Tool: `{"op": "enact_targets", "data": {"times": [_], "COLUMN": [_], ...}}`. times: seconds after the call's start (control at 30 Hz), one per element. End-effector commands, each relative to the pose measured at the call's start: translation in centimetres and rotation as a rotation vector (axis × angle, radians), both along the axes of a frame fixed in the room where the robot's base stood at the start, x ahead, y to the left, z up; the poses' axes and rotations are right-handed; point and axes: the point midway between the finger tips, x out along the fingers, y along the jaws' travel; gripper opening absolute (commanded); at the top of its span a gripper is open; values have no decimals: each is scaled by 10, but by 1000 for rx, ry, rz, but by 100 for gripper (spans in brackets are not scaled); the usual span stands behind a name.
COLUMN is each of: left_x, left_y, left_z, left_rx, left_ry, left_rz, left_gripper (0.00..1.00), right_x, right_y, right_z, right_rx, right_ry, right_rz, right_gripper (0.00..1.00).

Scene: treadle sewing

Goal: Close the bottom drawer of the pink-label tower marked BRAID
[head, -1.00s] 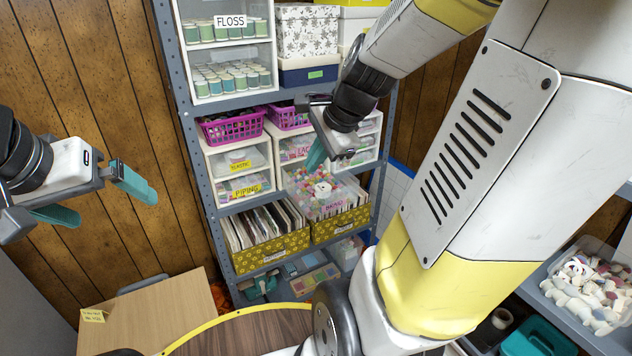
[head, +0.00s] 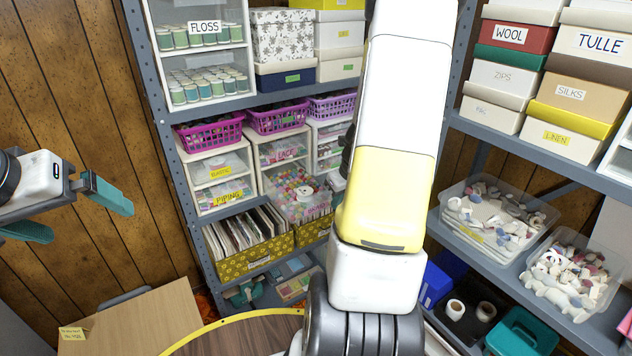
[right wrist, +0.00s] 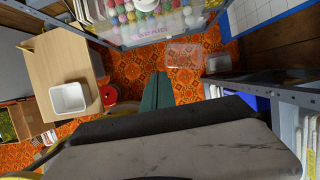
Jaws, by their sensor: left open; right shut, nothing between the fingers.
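The pink-label tower (head: 282,152) stands on the shelf between two other drawer towers, with a LACE label on an upper drawer. Its bottom drawer (head: 318,207) is pulled out and open, filled with colourful pom-poms and a white roll; the head view does not let me read its label. My left gripper (head: 70,212) is open and empty, far left.
Yellow patterned boxes (head: 250,262) of cards sit below the drawer towers, and purple baskets (head: 212,133) on top. A grey shelf post (right wrist: 285,95) stands close right of my right gripper. A wooden desk (head: 150,318) is at lower left. Open patterned floor lies below.

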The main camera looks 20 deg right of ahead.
Motion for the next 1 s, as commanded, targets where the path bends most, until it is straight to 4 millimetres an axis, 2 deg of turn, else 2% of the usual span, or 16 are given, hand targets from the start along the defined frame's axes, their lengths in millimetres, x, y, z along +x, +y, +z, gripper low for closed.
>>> {"op": "enact_targets", "data": {"times": [0.3,0.7,1.0], "left_x": [0,0,0], "left_y": [0,0,0], "left_z": [0,0,0], "left_rx": [0,0,0], "left_ry": [0,0,0], "left_rz": [0,0,0], "left_gripper": [100,100,100], "right_x": [16,53,56], "right_y": [2,8,8], "right_z": [-42,-40,-40], "right_rx": [2,-2,0], "right_ry": [0,-2,-2], "right_rz": [0,5,2], "right_gripper": [0,0,0]}}
